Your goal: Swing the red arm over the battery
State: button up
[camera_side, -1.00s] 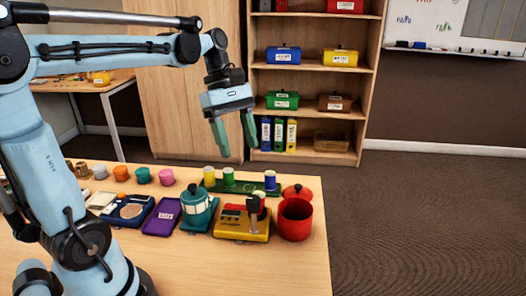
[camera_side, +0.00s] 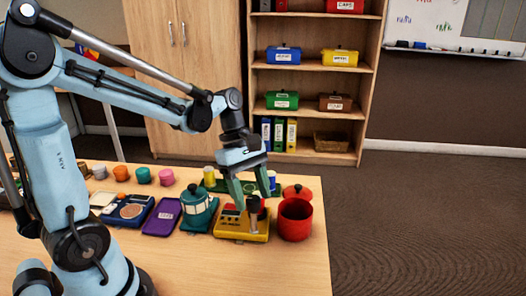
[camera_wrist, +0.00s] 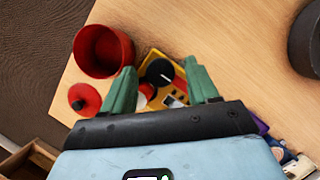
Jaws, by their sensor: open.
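A yellow tester-like box (camera_side: 240,228) stands on the table, with a dark upright post (camera_side: 254,216) at its right side. In the wrist view the yellow box (camera_wrist: 178,88) shows between my fingers, with a round black top (camera_wrist: 159,72) carrying a white line. A small red part (camera_wrist: 147,90), perhaps the red arm, lies beside the black top, partly behind my left finger. I cannot make out the battery for certain. My gripper (camera_side: 251,195) is open just above the box, its green fingers pointing down on either side of the post's top. It holds nothing that I see.
A red pot (camera_side: 295,220) stands close right of the box, its lid (camera_side: 297,191) behind it. A green rack with cylinders is behind. The front table is clear.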

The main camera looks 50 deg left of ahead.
jog(key=shift+d+f, duration=0.1)
jog(key=shift+f, duration=0.05)
jog(key=c, duration=1)
